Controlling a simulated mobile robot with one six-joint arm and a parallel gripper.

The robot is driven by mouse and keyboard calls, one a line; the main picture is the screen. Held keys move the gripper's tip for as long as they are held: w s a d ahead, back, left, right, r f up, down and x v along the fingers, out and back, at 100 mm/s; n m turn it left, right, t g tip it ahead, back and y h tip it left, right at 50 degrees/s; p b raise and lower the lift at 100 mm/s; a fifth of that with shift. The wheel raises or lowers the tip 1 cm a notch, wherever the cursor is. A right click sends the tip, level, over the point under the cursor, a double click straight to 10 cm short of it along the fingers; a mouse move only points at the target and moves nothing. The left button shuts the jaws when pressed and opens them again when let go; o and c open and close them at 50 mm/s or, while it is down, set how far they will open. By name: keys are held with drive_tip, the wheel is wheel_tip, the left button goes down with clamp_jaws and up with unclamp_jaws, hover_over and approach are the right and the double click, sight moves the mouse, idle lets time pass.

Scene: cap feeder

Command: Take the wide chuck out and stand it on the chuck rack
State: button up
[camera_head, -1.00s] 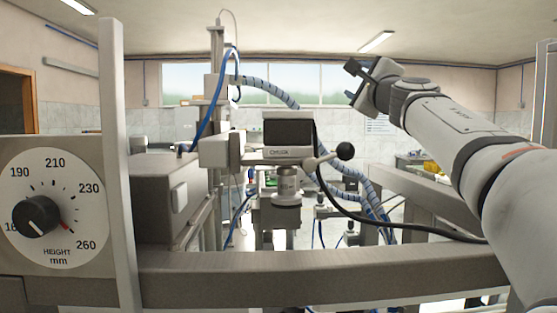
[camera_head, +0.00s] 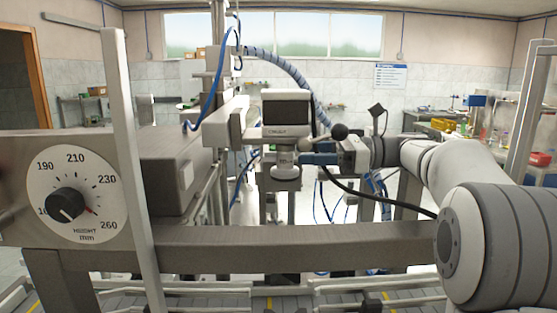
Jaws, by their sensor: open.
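A silver chuck (camera_head: 286,168) hangs under the capping head (camera_head: 287,112), above its flared lower rim. I cannot tell from this view whether it is the wide one. My gripper (camera_head: 312,155) is open and comes in from the right, level with the chuck. Its fingertips are close to the chuck's right side, partly hidden behind the head's lever and black ball knob (camera_head: 338,131). I cannot tell whether they touch it or reach around it. I cannot make out the chuck rack.
A metal beam (camera_head: 290,246) crosses in front, with a post (camera_head: 138,170) and a height dial (camera_head: 68,198) at the left. A black cable (camera_head: 375,204) and blue hoses hang near the head. A cluttered bench (camera_head: 440,125) stands at the back right.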

sight(276, 167)
drive_tip(key=shift+g, duration=0.6)
drive_tip(key=a+p, duration=0.1)
drive_tip(key=a, duration=0.1)
drive_tip(key=s+a+p, duration=0.1)
drive_tip(key=a, duration=0.2)
drive_tip(key=s+a+p, duration=0.1)
drive_tip(key=a, duration=0.1)
drive_tip(key=shift+s+a, duration=0.15)
drive_tip(key=shift+a, duration=0.05)
drive_tip(key=shift+c, duration=0.5)
drive_tip(key=c, duration=1.1)
